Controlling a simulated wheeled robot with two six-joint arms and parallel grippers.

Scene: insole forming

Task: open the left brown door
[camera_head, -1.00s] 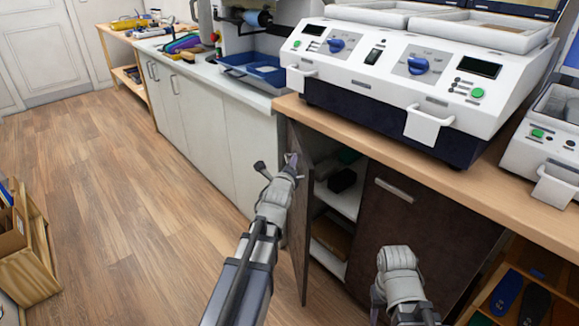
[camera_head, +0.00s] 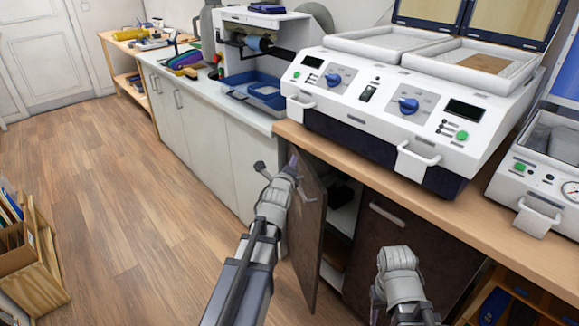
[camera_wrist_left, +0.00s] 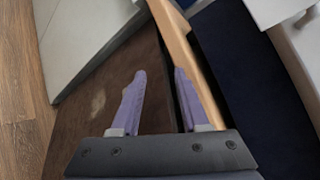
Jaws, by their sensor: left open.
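The left brown door (camera_head: 308,235) stands ajar, and the shelves behind it show through a narrow gap. My left gripper (camera_head: 292,163) is at the upper part of this door, near the countertop edge. In the left wrist view its two purple fingers (camera_wrist_left: 160,98) are apart with nothing clearly between them. The brown door surface (camera_wrist_left: 95,110) lies behind and beside the fingers; whether they touch it I cannot tell. The right brown door (camera_head: 385,245) is shut, with a grey bar handle (camera_head: 388,212). My right gripper (camera_head: 398,258) is in front of it, its fingers not discernible.
A wooden countertop (camera_head: 440,198) above the doors carries a large white machine (camera_head: 400,110) with blue knobs. White cabinets (camera_head: 205,145) stand to the left. A wooden box (camera_head: 30,265) stands on the floor at far left. The wood floor (camera_head: 130,200) between is clear.

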